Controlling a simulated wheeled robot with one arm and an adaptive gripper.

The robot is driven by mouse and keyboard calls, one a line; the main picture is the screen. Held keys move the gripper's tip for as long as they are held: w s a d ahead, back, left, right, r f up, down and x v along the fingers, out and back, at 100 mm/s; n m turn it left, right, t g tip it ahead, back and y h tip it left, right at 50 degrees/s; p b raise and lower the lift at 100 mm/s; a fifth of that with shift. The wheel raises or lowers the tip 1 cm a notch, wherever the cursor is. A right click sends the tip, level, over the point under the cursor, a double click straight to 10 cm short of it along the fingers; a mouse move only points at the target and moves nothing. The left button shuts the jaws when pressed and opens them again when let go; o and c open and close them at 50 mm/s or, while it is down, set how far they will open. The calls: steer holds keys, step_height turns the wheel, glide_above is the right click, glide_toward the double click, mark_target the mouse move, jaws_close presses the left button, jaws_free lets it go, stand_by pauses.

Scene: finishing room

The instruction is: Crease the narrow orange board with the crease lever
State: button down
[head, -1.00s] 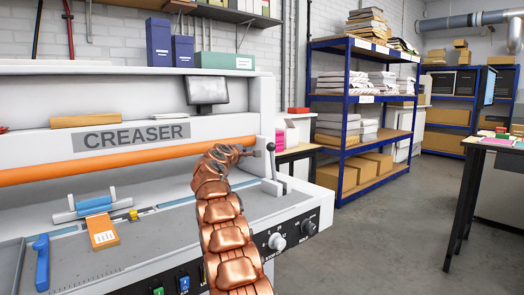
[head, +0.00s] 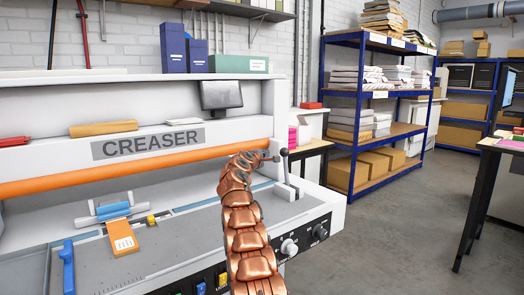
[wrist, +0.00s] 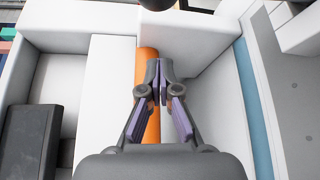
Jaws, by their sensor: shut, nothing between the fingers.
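The narrow orange board (head: 122,237) lies on the creaser's grey bed at the left in the head view, with a white label on it. Its far end is at a blue roller-like piece (head: 113,209). A lever with a dark knob (head: 286,158) stands upright at the right end of the creaser (head: 150,143). My gripper (head: 274,158) is just left of the lever near knob height; I cannot tell whether they touch. In the wrist view my gripper (wrist: 159,68) is shut and empty, with the orange bar (wrist: 148,55) below it. A dark round shape, possibly the knob, shows at the top edge.
A blue handle (head: 68,265) stands at the bed's left. Buttons and dials (head: 290,246) line the front panel. A monitor (head: 221,94) is above the creaser. Blue shelving (head: 333,95) and a table (head: 500,147) stand right, with clear floor between.

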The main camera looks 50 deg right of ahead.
mark_target(285, 168)
steer(key=p+x, duration=0.4)
steer(key=p, duration=0.4)
steer(key=shift+s, duration=0.1)
steer(key=shift+p, duration=0.35)
steer(key=s+b, duration=0.3)
steer(key=s, duration=0.1)
steer(key=shift+r+b, duration=0.3)
steer(key=shift+b, duration=0.05)
